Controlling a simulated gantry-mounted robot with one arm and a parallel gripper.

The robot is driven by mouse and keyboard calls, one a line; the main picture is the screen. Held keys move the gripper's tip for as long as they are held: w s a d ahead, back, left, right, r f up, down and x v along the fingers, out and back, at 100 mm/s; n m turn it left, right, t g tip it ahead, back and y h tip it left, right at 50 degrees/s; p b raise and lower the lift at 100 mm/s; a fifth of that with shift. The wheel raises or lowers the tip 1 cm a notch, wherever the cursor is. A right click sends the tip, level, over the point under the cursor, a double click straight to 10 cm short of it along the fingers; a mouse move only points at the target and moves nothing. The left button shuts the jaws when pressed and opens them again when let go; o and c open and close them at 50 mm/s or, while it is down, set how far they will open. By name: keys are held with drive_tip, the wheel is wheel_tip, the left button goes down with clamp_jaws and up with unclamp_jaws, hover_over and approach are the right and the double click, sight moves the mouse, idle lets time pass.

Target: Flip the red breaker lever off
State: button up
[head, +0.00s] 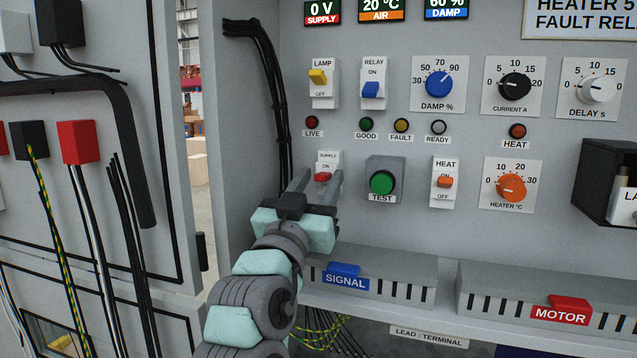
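The red breaker lever (322,177) sits on a small white breaker labelled SUPPLY (328,157), on the grey panel. The ON label shows above the lever; the part below it is hidden behind my gripper, so no OFF label is visible there. The lever appears to sit low, below ON. My gripper (318,181) is in front of this breaker with its two fingers apart, one on each side of the red lever. I cannot tell whether either finger touches it. The SUPPLY display (322,12) reads 0 V.
The green TEST button (382,182) is close to the right of my gripper. LAMP (323,83) and RELAY (372,83) breakers are above; the HEAT breaker (445,183) is farther right. Black cables (277,100) run down the left. A slotted duct (375,277) juts out below.

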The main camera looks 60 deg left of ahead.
drive_tip(key=b+v, duration=0.2)
drive_tip(key=v, duration=0.1)
drive_tip(key=b+v, duration=0.4)
drive_tip(key=v, duration=0.1)
drive_tip(key=shift+s+d+f, duration=0.1)
drive_tip(key=shift+s+f, duration=0.1)
drive_tip(key=shift+f, duration=0.25)
drive_tip(key=shift+s+d+f+b, duration=0.1)
drive_tip(key=shift+s+d+b, duration=0.65)
drive_tip(key=shift+b, duration=1.55)
drive_tip(key=shift+c, duration=0.2)
